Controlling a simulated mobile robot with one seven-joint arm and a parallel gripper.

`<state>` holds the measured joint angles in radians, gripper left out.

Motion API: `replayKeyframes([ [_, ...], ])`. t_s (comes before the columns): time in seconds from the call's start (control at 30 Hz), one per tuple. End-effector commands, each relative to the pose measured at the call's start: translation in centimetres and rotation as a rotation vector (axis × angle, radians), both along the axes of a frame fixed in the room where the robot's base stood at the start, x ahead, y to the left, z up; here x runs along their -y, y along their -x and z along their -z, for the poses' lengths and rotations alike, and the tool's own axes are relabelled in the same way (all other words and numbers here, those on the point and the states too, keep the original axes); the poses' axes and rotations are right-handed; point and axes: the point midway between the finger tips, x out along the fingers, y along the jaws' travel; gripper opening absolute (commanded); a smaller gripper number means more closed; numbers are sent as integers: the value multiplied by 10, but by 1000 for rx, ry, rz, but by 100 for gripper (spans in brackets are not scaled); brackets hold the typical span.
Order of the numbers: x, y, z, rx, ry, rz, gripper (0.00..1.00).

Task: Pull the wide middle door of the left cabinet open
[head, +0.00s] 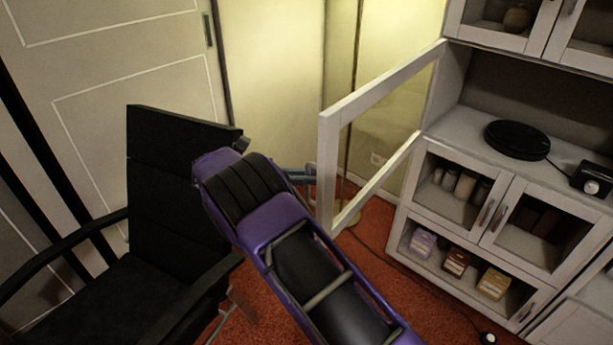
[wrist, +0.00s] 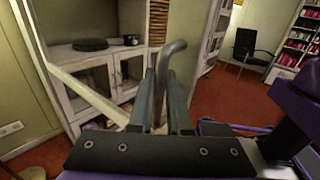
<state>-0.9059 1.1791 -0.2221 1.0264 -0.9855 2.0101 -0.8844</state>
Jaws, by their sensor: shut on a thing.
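The wide middle door (head: 328,170), a white frame with a glass pane, stands swung far out from the white cabinet (head: 415,200), hinged at the left side of its middle compartment. In the wrist view the door's frame (wrist: 92,97) runs diagonally toward the cabinet. My gripper (head: 303,179) is at the door's free edge, partly hidden by my purple arm in the head view. In the wrist view my gripper (wrist: 163,100) is shut on the grey door handle (wrist: 174,47), whose curved end sticks out beyond the fingers.
A black turntable (head: 517,140) and a small dark box (head: 592,179) stand in the open compartment. Smaller glass doors (head: 540,222) below are closed. A black armchair (head: 180,190) stands left of my arm. A lamp pole (head: 354,100) stands behind the door. Red carpet (head: 375,270) covers the floor.

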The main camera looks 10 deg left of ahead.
Motion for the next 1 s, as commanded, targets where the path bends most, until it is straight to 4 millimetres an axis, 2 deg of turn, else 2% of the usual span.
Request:
replayKeyframes([
  [0.23,2,-3,0,3,-1,-1,0],
  [0.27,2,-2,0,3,-1,-1,21],
  [0.4,1,-1,0,2,-1,-1,46],
  [1.0,3,0,-1,0,-1,2,46],
])
